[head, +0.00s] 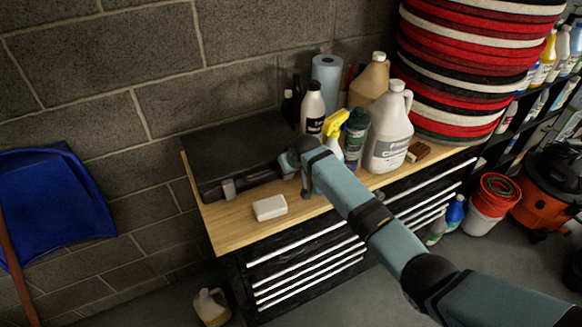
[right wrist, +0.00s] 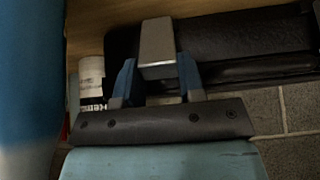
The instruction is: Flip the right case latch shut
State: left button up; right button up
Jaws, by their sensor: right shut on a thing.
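A black case (head: 232,150) lies at the back left of the wooden workbench top. A grey latch (head: 228,189) sits at the left of its front edge. My right arm (head: 345,190) reaches over the bench to the case's right end, and its wrist hides much of that end in the head view. In the right wrist view, the two blue fingers of my right gripper (right wrist: 157,66) are shut on the light grey right latch (right wrist: 157,44), against the black case. I cannot tell whether this latch is fully down. My left gripper is not in view.
A white block (head: 270,208) lies on the bench in front of the case. Several bottles, a spray bottle (head: 336,125) and a white jug (head: 389,128) stand close to my right wrist. Stacked red, white and black pads (head: 465,70) rise at the right.

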jog(key=o, duration=0.9)
jog(key=shift+o, duration=0.2)
jog(key=b+v, duration=0.2)
jog(key=v, duration=1.1)
jog(key=shift+s+r, duration=0.15)
jog(key=shift+r, duration=0.15)
jog(key=shift+d, duration=0.1)
